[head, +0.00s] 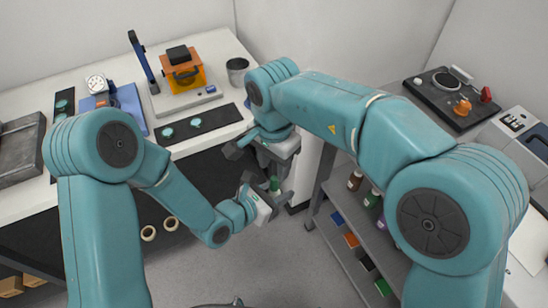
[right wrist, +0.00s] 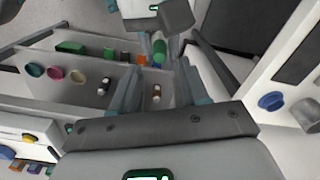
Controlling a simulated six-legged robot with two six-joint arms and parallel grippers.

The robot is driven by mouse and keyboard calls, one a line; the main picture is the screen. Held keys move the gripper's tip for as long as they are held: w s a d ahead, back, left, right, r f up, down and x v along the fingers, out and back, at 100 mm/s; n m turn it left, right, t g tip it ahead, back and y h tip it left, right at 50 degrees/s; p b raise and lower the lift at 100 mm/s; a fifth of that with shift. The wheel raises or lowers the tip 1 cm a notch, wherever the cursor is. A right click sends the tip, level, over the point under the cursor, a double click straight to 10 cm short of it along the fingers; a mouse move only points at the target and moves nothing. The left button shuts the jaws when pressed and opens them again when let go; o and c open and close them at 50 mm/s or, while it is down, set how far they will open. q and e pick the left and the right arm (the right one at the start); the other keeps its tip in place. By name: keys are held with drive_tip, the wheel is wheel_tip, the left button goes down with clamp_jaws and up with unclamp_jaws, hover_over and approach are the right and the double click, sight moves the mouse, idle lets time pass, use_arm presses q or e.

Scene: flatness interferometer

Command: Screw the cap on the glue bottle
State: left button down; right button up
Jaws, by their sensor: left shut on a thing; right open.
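My left gripper (head: 270,192) is shut on a small green cylinder, which appears to be the glue bottle (head: 274,184), held in the air between the benches. In the right wrist view the green bottle (right wrist: 158,46) hangs just beyond my right gripper's fingers, with the left gripper (right wrist: 157,14) at the top edge. My right gripper (head: 260,163) is just above the left one in the head view. It also shows in its wrist view (right wrist: 160,75), open, its fingers apart with nothing between them. I cannot make out a separate cap on the bottle.
A shelf unit (head: 335,192) with several small bottles and coloured boxes stands right of the grippers. The left bench (head: 215,65) carries an orange device (head: 184,76) and a metal cup (head: 237,71). The right bench holds a dark instrument plate (head: 440,108). Floor shows below.

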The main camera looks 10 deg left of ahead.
sight(273, 179)
wheel_tip(273, 179, down, 7)
drive_tip(key=shift+r, duration=0.1)
idle(0.3)
clamp_jaws()
drive_tip(key=m, duration=1.3)
drive_tip(key=shift+m, duration=0.3)
drive_tip(key=shift+o, duration=0.3)
unclamp_jaws()
drive_tip(key=shift+s, duration=0.15)
